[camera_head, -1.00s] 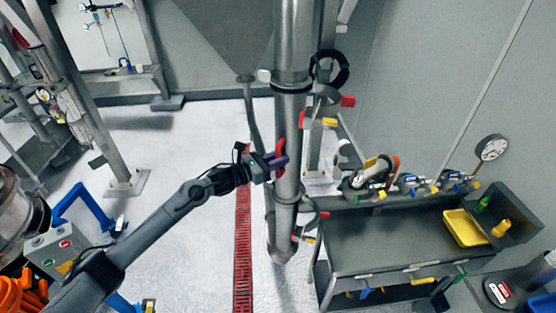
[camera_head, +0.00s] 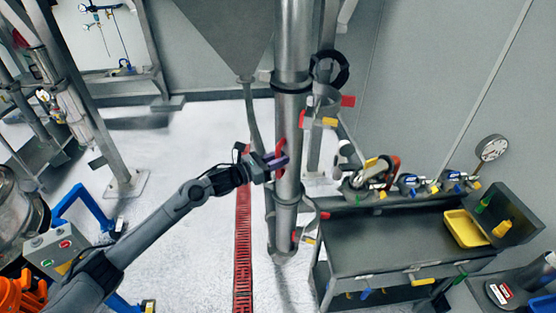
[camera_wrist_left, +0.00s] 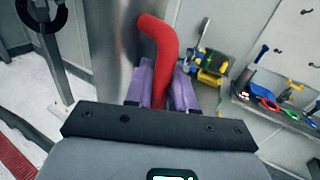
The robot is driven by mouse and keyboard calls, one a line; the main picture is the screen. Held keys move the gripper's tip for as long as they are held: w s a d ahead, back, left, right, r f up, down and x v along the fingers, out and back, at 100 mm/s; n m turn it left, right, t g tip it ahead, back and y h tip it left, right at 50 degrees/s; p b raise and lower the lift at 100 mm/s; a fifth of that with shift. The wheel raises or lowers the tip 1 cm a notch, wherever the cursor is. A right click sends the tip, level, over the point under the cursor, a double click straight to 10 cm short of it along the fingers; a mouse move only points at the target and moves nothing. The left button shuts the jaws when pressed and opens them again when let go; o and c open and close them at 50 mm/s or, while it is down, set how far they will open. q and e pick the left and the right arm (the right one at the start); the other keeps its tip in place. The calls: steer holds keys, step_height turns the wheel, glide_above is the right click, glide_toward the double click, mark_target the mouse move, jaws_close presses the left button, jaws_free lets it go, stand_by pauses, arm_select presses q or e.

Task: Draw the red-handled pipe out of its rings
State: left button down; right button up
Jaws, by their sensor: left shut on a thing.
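The grey metal pipe (camera_head: 291,130) stands upright in the middle of the head view. Its red handle (camera_head: 279,153) is on its left side and is a bent red bar in the left wrist view (camera_wrist_left: 160,50). My left gripper (camera_head: 276,164) has purple fingers and is shut on the red handle. In the wrist view, the fingers (camera_wrist_left: 160,92) stand on both sides of the handle. My right gripper is not in view.
A dark workbench (camera_head: 385,238) with a yellow tray (camera_head: 464,228) stands close to the right of the pipe. A hopper cone (camera_head: 230,35) hangs behind the pipe at upper left. The floor to the left is mostly clear, with a red drain grate (camera_head: 243,240).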

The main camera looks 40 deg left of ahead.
arm_select(q)
steer(key=shift+s+r, duration=0.1)
steer(key=shift+r, duration=0.35)
steer(key=shift+s+d, duration=0.1)
steer(key=shift+s, duration=0.45)
steer(key=shift+s+d, duration=0.1)
steer(key=shift+s, duration=0.3)
stand_by(0.5)
steer(key=shift+s, duration=0.3)
stand_by(0.5)
steer(key=shift+s+d+f, duration=0.15)
steer(key=shift+s+d, duration=0.1)
steer(key=shift+s, duration=0.65)
stand_by(0.7)
steer(key=shift+s+d, duration=0.15)
steer(key=shift+s, duration=0.3)
stand_by(0.3)
steer(key=shift+s+d+f, duration=0.1)
steer(key=shift+s+d, duration=0.1)
steer(key=shift+s, duration=0.45)
stand_by(0.4)
stand_by(0.4)
